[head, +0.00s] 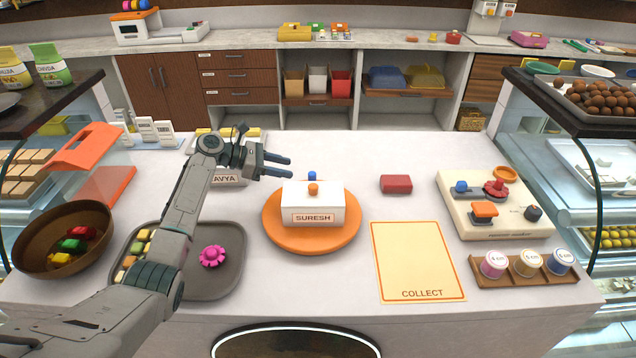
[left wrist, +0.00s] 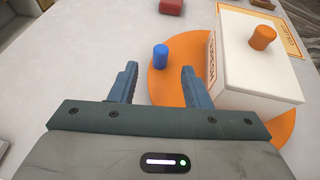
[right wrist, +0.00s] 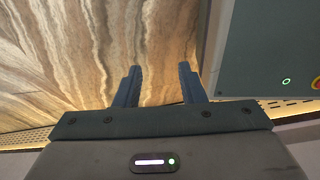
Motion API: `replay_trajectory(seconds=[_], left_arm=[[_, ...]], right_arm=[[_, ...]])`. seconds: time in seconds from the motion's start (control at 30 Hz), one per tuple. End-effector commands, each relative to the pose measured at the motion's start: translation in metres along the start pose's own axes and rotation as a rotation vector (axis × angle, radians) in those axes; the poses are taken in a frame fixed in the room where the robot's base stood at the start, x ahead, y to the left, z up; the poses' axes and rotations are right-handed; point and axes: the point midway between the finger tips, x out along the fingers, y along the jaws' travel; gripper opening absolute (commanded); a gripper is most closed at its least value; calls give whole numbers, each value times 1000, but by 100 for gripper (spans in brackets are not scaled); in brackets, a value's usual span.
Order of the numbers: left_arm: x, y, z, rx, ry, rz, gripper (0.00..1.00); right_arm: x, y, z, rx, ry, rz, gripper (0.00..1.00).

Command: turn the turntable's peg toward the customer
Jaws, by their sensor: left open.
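The round orange turntable (head: 273,237) lies on the white counter and bears a white box (head: 327,207) labelled SURESH. An orange peg (head: 313,189) stands on the box top. A blue peg (head: 312,176) shows behind the box; in the left wrist view the blue peg (left wrist: 160,57) stands on the turntable's edge, beside the box. My left gripper (head: 288,167) is open, at the far left of the box. In the left wrist view the blue peg is just past its fingertips, lined up with the gap, not gripped. My right gripper (right wrist: 160,69) is open and empty, away from the counter top.
A red block (head: 396,184) lies right of the turntable, and a COLLECT mat (head: 417,260) in front of it. A beige panel with knobs (head: 460,215) and a jar rack (head: 527,275) are farther right. A grey tray (head: 232,275) with sweets lies under my left arm.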

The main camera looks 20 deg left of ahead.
Motion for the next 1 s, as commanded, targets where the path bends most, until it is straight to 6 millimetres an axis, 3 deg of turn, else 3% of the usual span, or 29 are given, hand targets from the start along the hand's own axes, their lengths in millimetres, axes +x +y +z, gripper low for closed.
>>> replay_trajectory(seconds=[0.27, 0.7, 1.0], left_arm=[[20, 0, 0, -2, -3, -2, 43], [96, 0, -1, -2, -2, -1, 43], [110, 0, -3, 0, 0, 0, 43]], right_arm=[[-5, 0, -14, 1, 17, 0, 36], [-26, -2, -13, 3, 15, -4, 36], [-28, -2, -12, 2, 13, -4, 36]])
